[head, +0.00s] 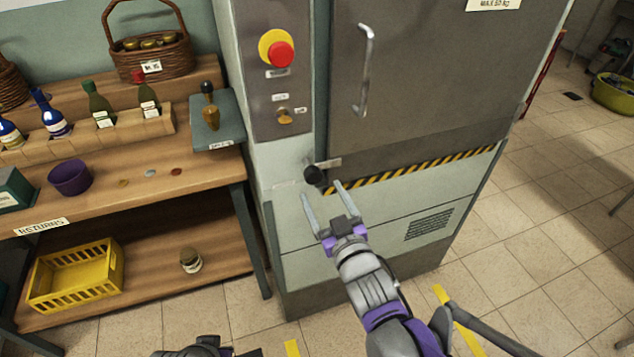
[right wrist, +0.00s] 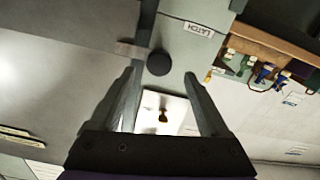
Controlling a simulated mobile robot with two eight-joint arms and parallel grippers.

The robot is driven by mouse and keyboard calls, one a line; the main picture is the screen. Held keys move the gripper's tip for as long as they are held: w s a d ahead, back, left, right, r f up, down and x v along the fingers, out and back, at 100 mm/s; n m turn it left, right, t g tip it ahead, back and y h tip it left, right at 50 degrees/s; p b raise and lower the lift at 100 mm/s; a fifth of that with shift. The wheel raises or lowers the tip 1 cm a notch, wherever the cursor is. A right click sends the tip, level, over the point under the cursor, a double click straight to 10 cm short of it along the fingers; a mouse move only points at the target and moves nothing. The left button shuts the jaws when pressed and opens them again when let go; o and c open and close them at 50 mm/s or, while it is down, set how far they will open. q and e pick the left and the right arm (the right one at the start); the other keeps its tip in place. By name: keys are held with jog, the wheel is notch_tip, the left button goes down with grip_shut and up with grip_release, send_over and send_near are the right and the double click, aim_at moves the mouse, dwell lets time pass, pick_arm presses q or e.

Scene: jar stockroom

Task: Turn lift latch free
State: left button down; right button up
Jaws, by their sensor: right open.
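The lift latch shows as a round black knob (head: 313,175) with a short light metal bar at the lower left corner of the grey lift door (head: 430,80). In the right wrist view the knob (right wrist: 159,62) lies ahead, close to the line between the fingertips, beside a LATCH label (right wrist: 198,29). My right gripper (head: 322,190) is open and empty, its fingers pointing at the knob. The knob looks just beyond the fingertips; contact cannot be told.
A control panel with a red stop button (head: 281,54) and a key switch (head: 285,115) is above the latch. The door has a vertical handle (head: 365,70). A wooden shelf with bottles, baskets and a yellow crate (head: 75,277) stands left. Tiled floor is open on the right.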

aim_at(315, 179)
jog(key=x, duration=0.5)
grip_shut()
dwell(0.4)
dwell(1.0)
